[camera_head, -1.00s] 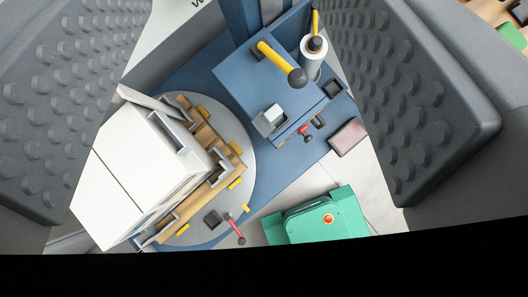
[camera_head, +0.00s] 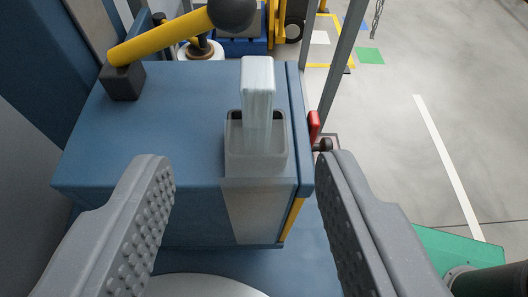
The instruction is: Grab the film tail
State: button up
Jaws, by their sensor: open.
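The film tail (camera_head: 258,88) is a pale, translucent strip. It stands up out of a grey holder (camera_head: 256,168) on the blue machine housing (camera_head: 165,130). A translucent sheet of film also hangs down the housing's near face below the holder. My gripper (camera_head: 246,170) is open, with one studded grey finger at the left and one at the right of the picture. The film tail lies between the fingers sideways and appears beyond their tips. Nothing is between the fingertips in contact with them.
A yellow lever (camera_head: 160,38) with a dark knob rises from the housing's back left. A red-handled part (camera_head: 314,125) sticks out at its right side. A green box (camera_head: 455,255) stands low at the right. Open floor with a white line (camera_head: 445,160) lies to the right.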

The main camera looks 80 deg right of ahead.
aim_at(252, 86)
jog(key=x, duration=0.4)
jog(key=b+x, duration=0.1)
jog(key=x, duration=0.9)
jog(key=shift+s+a+f, duration=0.15)
jog(key=shift+a+f, duration=0.05)
jog(key=shift+f, duration=0.15)
jog(key=shift+c, duration=0.3)
grip_shut()
